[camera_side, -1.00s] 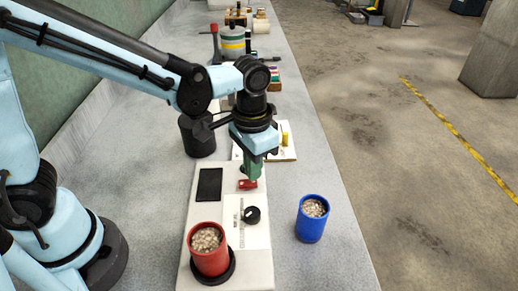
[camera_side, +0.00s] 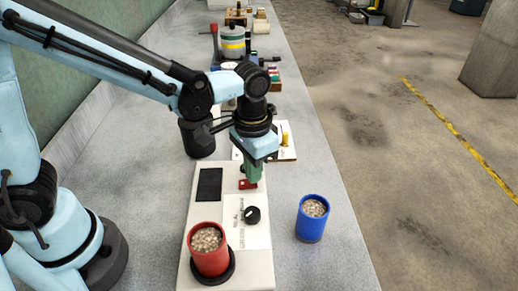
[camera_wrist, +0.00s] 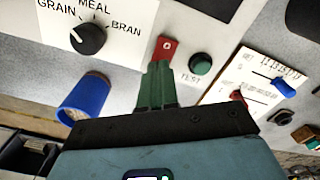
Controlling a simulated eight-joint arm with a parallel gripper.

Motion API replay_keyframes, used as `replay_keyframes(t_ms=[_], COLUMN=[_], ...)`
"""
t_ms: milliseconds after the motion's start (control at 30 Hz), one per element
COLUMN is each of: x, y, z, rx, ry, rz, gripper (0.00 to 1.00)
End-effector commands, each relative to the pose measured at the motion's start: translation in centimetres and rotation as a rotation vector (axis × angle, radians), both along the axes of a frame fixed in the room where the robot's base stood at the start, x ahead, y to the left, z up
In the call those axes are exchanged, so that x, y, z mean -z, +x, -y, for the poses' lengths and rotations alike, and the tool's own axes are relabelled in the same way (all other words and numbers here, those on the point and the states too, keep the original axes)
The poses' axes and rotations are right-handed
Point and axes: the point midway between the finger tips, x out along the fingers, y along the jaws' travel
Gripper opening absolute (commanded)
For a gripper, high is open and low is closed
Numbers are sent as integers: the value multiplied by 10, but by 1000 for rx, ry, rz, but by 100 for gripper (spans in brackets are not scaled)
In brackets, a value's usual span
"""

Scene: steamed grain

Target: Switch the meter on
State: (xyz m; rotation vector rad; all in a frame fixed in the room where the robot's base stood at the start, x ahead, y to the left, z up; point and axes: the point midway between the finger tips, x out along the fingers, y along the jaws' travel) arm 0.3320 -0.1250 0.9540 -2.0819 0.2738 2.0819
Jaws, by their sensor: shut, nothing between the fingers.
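The meter is a long white box (camera_side: 257,268) with a dark, blank screen (camera_side: 209,184). Its red rocker switch (camera_side: 246,184) lies at the far end, beside the screen; in the wrist view the switch (camera_wrist: 167,44) shows a white O mark. My gripper (camera_side: 251,180) points down at the switch with its green fingers together and empty. In the wrist view the closed fingertips (camera_wrist: 158,66) overlap the switch's near edge; I cannot tell whether they touch it. A black knob (camera_side: 252,215) sits on the white label panel, its pointer towards GRAIN in the wrist view.
A red cup of grain (camera_side: 211,262) stands in a black ring on the meter's near end. A blue cup of grain (camera_side: 311,226) stands on the bench to the right. A green TEST button (camera_wrist: 201,64) is close beside the switch. A white card (camera_wrist: 245,85) lies beyond.

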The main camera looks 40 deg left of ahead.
Motion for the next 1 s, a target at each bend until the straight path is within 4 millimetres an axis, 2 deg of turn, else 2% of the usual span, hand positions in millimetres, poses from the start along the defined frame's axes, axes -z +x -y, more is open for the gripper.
replay_keyframes(t_ms=[667,1000], x=[8,-13], y=[0,0], z=[0,0], rx=[0,0], ry=[0,0], rz=[0,0], gripper=[0,0])
